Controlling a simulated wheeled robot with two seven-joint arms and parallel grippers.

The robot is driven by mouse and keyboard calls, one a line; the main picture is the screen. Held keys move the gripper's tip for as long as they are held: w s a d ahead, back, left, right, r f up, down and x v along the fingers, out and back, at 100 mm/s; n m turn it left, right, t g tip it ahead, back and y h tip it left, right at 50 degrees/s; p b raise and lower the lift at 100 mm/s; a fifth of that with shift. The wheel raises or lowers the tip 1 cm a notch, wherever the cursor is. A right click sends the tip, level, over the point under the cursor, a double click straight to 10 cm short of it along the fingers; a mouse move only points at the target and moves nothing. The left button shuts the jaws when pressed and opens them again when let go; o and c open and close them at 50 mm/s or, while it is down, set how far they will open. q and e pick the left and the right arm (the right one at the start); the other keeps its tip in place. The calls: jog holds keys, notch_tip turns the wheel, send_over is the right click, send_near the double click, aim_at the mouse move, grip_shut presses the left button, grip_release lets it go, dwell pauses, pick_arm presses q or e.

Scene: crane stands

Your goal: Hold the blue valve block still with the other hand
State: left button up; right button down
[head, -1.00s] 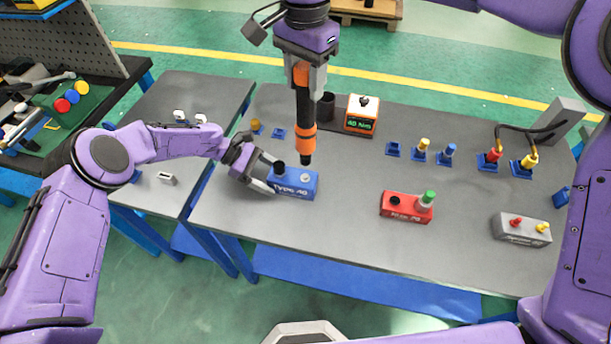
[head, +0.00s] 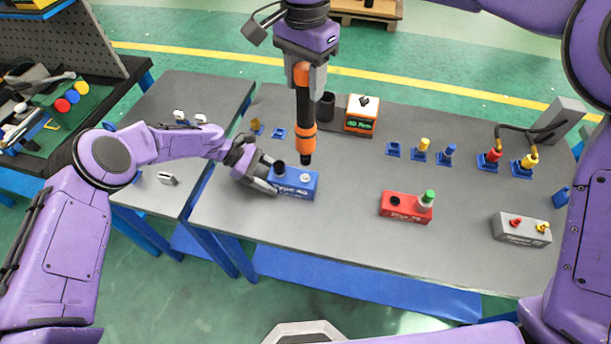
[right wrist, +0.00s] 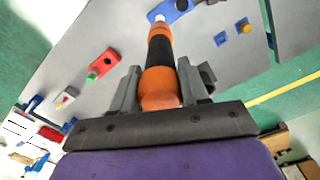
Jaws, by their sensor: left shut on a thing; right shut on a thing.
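The blue valve block (head: 297,185) sits on the grey table, left of its middle, with a black round port at its left end and a pale fitting at its right. My left gripper (head: 270,180) is shut on the block's left end. My right gripper (head: 305,78) is shut on an orange and black driver tool (head: 305,110), held upright with its tip down just behind the block. In the right wrist view the tool (right wrist: 159,65) points toward the blue block (right wrist: 172,10). I cannot tell whether the tip touches it.
A red block (head: 405,206) and a grey block (head: 522,229) stand to the right. Behind are an orange display box (head: 362,115), a dark cup (head: 325,106) and several small blue holders with fittings. The table front between the blue and red blocks is clear.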

aim_at(305, 109)
dwell(0.6)
jog(key=shift+f, duration=2.3)
jog(key=shift+a+n, duration=0.1)
jog(key=shift+n, duration=0.5)
jog(key=shift+f, duration=1.1)
dwell(2.2)
